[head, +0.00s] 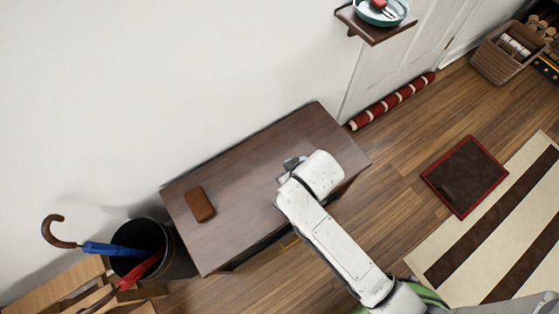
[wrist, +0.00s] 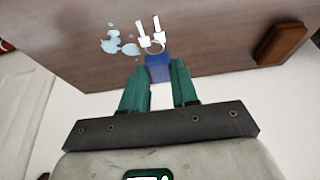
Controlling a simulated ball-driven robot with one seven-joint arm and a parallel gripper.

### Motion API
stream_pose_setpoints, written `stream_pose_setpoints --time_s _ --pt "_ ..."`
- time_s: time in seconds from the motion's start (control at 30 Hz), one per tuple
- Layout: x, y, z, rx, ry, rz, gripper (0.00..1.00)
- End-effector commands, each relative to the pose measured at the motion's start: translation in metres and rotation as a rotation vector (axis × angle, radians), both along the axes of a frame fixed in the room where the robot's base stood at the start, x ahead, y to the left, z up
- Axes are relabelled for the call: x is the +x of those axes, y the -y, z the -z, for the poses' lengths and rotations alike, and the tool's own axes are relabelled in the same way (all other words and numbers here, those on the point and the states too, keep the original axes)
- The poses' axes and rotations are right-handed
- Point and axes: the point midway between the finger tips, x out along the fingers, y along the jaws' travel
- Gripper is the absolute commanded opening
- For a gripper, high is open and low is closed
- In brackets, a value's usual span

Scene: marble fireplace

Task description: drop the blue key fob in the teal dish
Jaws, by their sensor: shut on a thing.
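The blue key fob (wrist: 158,69) sits between my fingertips in the wrist view, with a metal ring and pale keys reaching beyond it. My gripper (wrist: 159,80) has green fingers and is shut on the fob, over the dark wooden table. I cannot tell whether the fob still touches the tabletop. In the head view my gripper (head: 292,164) is mostly hidden by my white arm, and the fob cannot be made out. The teal dish (head: 361,13) is on a small wall shelf at the top of the head view, with a red fob and keys in it.
The table (head: 240,225) also bears a brown block-like item (head: 199,204) at its left. Pale blue-grey pieces (wrist: 118,43) lie near the keys. A bin (head: 178,262) with umbrellas stands left of the table. A red striped roll (head: 392,101) lies along the wall beneath the shelf (head: 376,34).

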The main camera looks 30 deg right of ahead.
Motion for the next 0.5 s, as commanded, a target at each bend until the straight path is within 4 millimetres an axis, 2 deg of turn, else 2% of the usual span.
stream_pose_setpoints --time_s 0.1,0.3,0.4,0.5 --pt "-0.022 -0.001 -0.011 0.001 -0.001 0.000 0.00" --pt "-0.041 -0.002 -0.018 0.000 0.001 0.000 0.00" --pt "-0.035 -0.001 -0.031 -0.001 0.004 0.000 0.00" --pt "-0.017 -0.001 -0.049 0.000 0.007 0.000 0.00"
